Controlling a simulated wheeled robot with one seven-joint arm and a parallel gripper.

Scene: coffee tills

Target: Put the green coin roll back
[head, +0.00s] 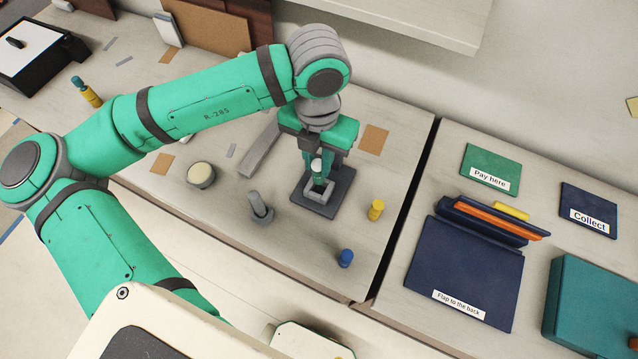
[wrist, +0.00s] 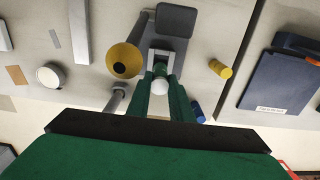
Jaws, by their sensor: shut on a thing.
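My gripper (head: 317,172) points down and is shut on the green coin roll (head: 317,167), which has a pale top end. The roll is upright, directly over a dark grey stand (head: 338,198) with a light grey square frame on it. In the wrist view the roll (wrist: 160,69) is between my fingertips (wrist: 163,88), with its white end towards the camera. Its lower end is close to the frame; I cannot tell whether it touches or sits in it.
A yellow roll (head: 376,209) and a blue roll (head: 346,258) stand right of the stand. A grey post (head: 258,205) and a round cream-topped pot (head: 201,175) are to the left. A dark navy flap case (head: 463,270) lies on the right counter, beyond a gap.

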